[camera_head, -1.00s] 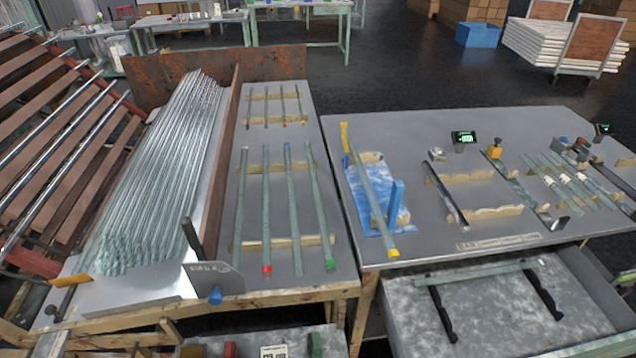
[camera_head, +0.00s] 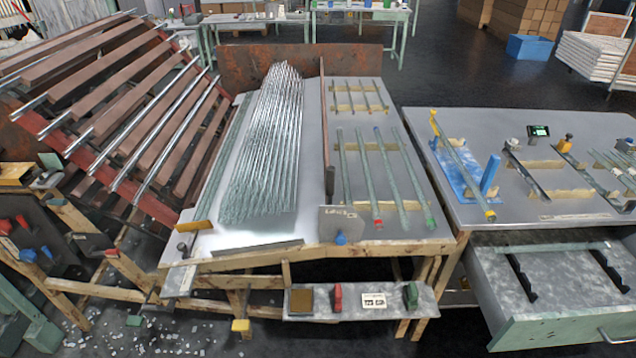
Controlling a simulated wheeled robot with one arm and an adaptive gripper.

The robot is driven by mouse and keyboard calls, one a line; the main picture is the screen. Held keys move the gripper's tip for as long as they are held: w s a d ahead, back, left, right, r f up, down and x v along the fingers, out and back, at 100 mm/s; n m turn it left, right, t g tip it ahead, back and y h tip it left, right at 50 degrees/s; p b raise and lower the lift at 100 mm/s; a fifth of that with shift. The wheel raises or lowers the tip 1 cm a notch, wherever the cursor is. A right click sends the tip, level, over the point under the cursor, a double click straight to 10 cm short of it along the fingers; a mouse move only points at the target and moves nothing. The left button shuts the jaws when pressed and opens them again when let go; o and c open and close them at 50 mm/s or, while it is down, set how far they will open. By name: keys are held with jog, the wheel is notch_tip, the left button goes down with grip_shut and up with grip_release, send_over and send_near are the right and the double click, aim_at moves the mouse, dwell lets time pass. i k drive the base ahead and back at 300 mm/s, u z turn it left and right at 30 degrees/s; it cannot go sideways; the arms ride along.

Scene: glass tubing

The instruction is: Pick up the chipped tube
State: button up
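Several long glass tubes (camera_head: 391,180) lie side by side on wooden rests on the middle table. Some have coloured ends: red, blue and green. Shorter tubes (camera_head: 365,96) lie on rests behind them. A large bundle of tubes (camera_head: 265,150) lies left of the divider. A tube with yellow ends (camera_head: 460,165) lies over a blue mat (camera_head: 452,182) on the right table. Another tube (camera_head: 555,250) lies across black supports in the open drawer. No chip can be made out on any tube at this size. My gripper is not in view.
A sloping rack (camera_head: 130,110) with brown slats and metal rods stands at the left. The drawer (camera_head: 530,325) juts out at the right front. Glass shards (camera_head: 190,335) litter the floor at the lower left.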

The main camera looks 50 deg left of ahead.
aim_at(348, 200)
jog(key=u, duration=0.05)
jog(key=k, duration=0.7)
jog(key=u, duration=2.25)
jog(key=i, duration=0.5)
jog(key=u, duration=0.1)
